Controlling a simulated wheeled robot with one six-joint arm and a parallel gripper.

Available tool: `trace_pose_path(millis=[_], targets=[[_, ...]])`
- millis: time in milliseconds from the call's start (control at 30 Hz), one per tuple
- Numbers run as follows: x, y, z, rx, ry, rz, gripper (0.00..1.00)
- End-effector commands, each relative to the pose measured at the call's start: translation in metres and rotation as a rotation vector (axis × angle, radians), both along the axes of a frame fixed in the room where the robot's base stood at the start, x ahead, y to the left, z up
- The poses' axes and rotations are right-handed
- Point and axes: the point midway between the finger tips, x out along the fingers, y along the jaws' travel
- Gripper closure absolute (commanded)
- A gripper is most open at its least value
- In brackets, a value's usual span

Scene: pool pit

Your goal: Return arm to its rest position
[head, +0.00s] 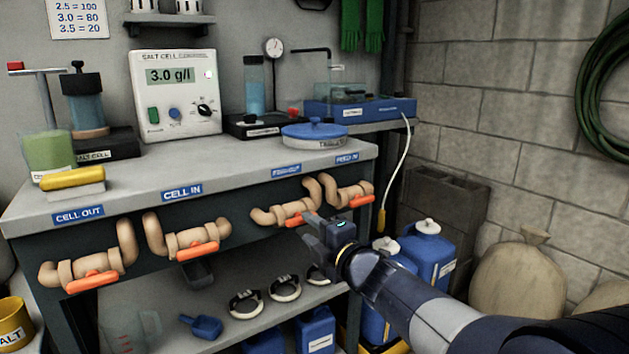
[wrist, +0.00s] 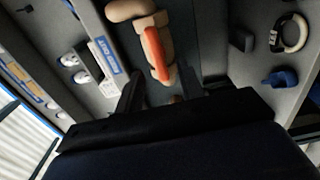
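My arm reaches in from the lower right in the head view. My gripper (head: 318,232) is in front of the bench, near the orange-handled valve (head: 290,213) left of the feed-in label. In the wrist view the two dark fingers of my gripper (wrist: 160,92) stand apart with nothing seen between them. Beyond them a tan valve with an orange handle (wrist: 157,55) shows, apart from the fingers as far as I can tell. The rest position itself is not marked in either view.
The bench (head: 225,170) carries a salt cell controller (head: 175,92) reading 3.0 g/l. Several valves line its front edge. Blue jugs (head: 428,250) stand right of my gripper, close to my forearm. A sack (head: 520,275) sits by the block wall. A shelf (head: 250,325) is below.

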Motion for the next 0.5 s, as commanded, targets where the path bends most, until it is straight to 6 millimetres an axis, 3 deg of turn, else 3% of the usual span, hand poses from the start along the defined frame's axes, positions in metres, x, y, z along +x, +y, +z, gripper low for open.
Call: trace_pose_path(millis=[200, 267, 500], targets=[[0.033, 0.023, -0.002, 0.002, 0.001, 0.002, 0.64], [0.03, 0.02, 0.006, 0.073, 0.051, -0.001, 0.64], [0.03, 0.02, 0.008, 0.293, 0.201, -0.001, 0.64]])
